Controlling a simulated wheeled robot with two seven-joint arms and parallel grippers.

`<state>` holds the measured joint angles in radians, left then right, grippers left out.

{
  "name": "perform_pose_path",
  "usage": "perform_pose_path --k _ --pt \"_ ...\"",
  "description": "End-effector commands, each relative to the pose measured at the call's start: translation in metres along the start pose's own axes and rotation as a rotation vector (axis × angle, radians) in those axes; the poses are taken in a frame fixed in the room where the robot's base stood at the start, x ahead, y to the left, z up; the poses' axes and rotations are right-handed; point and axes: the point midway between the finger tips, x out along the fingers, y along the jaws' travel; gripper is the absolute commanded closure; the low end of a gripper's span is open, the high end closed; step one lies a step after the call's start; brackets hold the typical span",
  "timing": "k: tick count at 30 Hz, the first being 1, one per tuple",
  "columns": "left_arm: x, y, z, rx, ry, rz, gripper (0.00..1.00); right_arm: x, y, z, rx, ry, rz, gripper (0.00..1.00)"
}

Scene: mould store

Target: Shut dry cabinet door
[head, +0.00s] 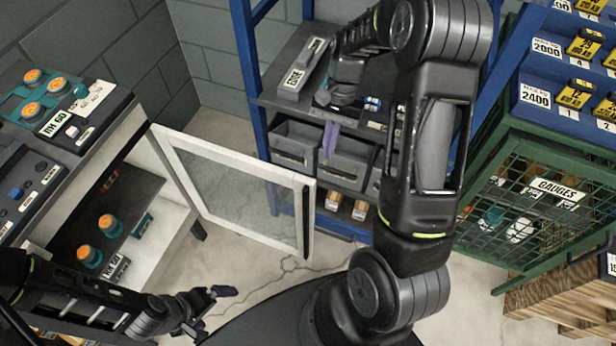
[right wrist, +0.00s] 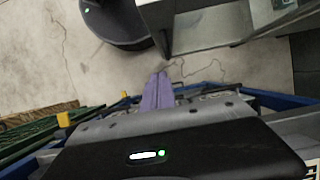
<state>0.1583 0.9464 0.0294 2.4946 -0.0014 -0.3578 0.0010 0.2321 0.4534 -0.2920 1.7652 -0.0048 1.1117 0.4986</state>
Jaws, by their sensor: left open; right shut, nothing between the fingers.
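The dry cabinet (head: 172,222) stands at the left of the head view, with a white body and dark shelves. Its door (head: 309,232), a white frame around a clear pane, stands wide open, swung out to the right from the cabinet. My left gripper (head: 213,309) is open and empty, low in front of the cabinet and apart from the door. My right gripper (head: 331,140) has purple fingers and is shut on nothing, in front of the blue rack beyond the door. Its closed fingers also show in the right wrist view (right wrist: 157,92).
A blue rack (head: 245,52) with grey bins (head: 296,146) stands behind the door. A green mesh cage marked GAUGES (head: 540,165) and a wooden pallet (head: 560,300) stand at the right. Teal items with orange tops (head: 88,256) sit inside the cabinet. Bare floor shows below the door.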

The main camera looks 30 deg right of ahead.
Motion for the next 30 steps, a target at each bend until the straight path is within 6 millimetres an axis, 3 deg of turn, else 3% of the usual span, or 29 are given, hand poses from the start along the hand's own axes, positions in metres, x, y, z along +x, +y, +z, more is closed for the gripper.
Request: perform_pose_path --k 14,20,30 --pt "-0.001 0.0 0.0 0.0 -0.001 0.0 0.0 0.011 0.0 0.001 -0.001 -0.002 0.002 1.0" --pt "-0.002 0.001 0.0 0.0 -0.001 0.0 0.0 0.038 0.001 0.001 0.0 -0.005 0.003 1.0" --pt "-0.007 0.002 0.001 0.0 -0.001 0.0 0.0 0.103 0.001 0.004 0.0 -0.004 0.002 1.0"
